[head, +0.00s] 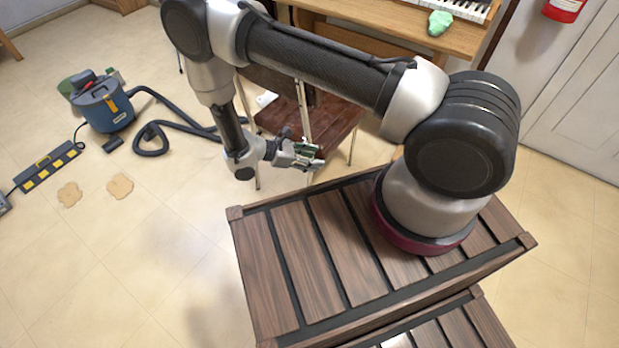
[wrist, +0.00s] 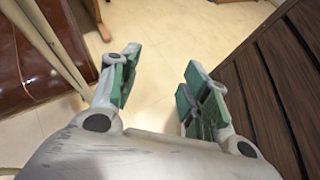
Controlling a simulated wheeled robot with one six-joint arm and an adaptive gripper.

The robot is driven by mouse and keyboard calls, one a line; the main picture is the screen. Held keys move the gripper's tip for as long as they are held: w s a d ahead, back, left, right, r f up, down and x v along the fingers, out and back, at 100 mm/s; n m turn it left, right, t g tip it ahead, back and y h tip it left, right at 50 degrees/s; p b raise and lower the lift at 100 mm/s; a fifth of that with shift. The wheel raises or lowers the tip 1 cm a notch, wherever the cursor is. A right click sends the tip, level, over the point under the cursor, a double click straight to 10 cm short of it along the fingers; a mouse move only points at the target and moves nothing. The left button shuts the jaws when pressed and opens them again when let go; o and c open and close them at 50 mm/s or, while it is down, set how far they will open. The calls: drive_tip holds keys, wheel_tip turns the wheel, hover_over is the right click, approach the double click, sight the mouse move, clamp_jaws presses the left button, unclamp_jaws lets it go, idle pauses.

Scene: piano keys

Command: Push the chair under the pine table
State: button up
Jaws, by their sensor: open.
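The chair (head: 345,118) has a dark brown seat and pale thin legs. It stands in front of the pine table (head: 390,20), in the head view's upper middle, and my arm hides part of it. Whether the seat overlaps the table edge I cannot tell. My gripper (head: 308,155) is open and empty beside the near side of the chair. In the wrist view, my gripper (wrist: 162,82) has its green-padded fingers apart with only floor between them. The brown chair seat (wrist: 30,62) and a pale chair post lie to the left of the fingers, with no clear contact.
A blue vacuum cleaner (head: 105,103) with a black hose (head: 155,135) lies at left, near a power strip (head: 47,167) and two tan floor patches. Floor at left front is clear.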

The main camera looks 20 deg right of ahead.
wheel_tip(320, 180, down, 17)
drive_tip(key=n+t, duration=0.5)
drive_tip(key=n, duration=0.1)
drive_tip(key=n+t+y, duration=0.2)
drive_tip(key=t, duration=0.1)
approach(309, 177)
drive_tip(key=x, duration=1.1)
drive_tip(key=shift+w+a+f, duration=0.1)
drive_tip(key=shift+a+f, duration=0.1)
drive_tip(key=shift+f, duration=0.2)
